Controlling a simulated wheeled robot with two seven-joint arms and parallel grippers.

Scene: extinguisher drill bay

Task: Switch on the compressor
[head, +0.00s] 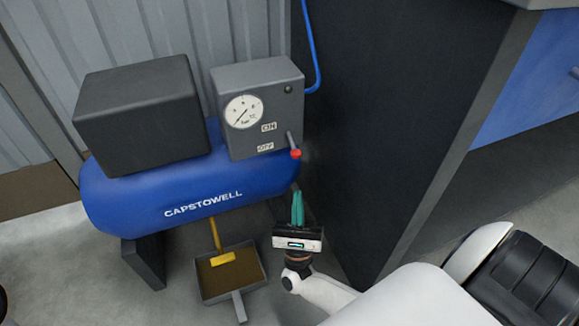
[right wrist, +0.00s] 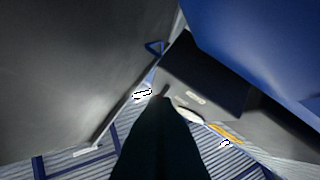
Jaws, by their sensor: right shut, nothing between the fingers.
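The compressor has a blue tank (head: 190,195) lettered CAPSTOWELL and a grey control box (head: 265,95) on top. The box carries a round white gauge (head: 243,111), an ON label (head: 269,127) and an OFF label (head: 265,147) below it. A lever with a red knob (head: 295,154) on the box's right side points down, its knob about level with OFF. My right gripper (head: 297,194) is below the knob, apart from it, its teal fingers pointing up, shut and empty. In the right wrist view, its fingers look dark (right wrist: 160,110) and the blue tank (right wrist: 265,45) is at upper right. My left gripper is not in view.
A dark panel (head: 400,100) stands close to the right of the lever and my right gripper. A blue hose (head: 312,45) runs up behind the box. A grey tray (head: 205,284) with a yellow-headed tool (head: 223,259) lies on the floor below the tank.

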